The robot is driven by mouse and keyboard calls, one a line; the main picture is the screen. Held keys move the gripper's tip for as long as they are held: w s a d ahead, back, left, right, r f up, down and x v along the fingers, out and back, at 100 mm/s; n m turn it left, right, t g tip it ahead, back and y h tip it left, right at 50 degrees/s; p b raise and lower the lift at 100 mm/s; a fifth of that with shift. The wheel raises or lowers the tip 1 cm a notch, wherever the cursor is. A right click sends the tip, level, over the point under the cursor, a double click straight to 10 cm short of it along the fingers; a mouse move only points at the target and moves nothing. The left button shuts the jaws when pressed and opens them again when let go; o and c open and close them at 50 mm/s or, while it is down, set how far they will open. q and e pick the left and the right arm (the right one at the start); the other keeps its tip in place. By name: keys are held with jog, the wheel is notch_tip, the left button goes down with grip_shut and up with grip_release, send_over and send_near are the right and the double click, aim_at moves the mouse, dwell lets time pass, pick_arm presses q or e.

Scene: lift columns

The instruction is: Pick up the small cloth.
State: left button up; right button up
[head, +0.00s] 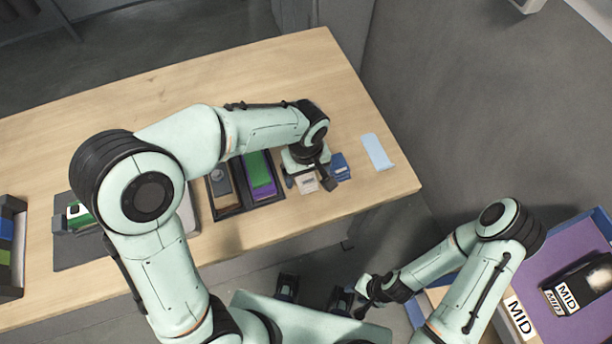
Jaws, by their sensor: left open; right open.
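A small light blue cloth (378,151) lies flat near the right end of the wooden table. My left gripper (308,181) is open, pointing down over the table to the left of the cloth and apart from it. A pale small item (306,184) shows between its fingers; I cannot tell whether they touch it. My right gripper (352,303) is low in front of the table, well away from the cloth. It is open, and its fingers are partly hard to make out.
A dark blue item (340,167) sits between my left gripper and the cloth. A black tray (241,207) with several boxes stands left of it. A purple-lined bin (572,243) is at the lower right. Bare table (335,95) lies behind the cloth.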

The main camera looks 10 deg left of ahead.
aim_at(306, 176)
pick_arm(q)
jog(key=shift+f, duration=0.25)
jog(key=c, duration=1.1)
notch_tip(306, 176, up, 20)
jog(key=p, duration=0.3)
jog(key=shift+r, duration=0.1)
pick_arm(e)
jog(key=w+r, duration=0.2)
jog(key=r, duration=0.1)
jog(key=shift+r, duration=0.2)
jog(key=shift+s, duration=0.1)
pick_arm(q)
jog(key=o, duration=0.5)
jog(key=shift+c, duration=0.2)
jog(key=c, duration=0.4)
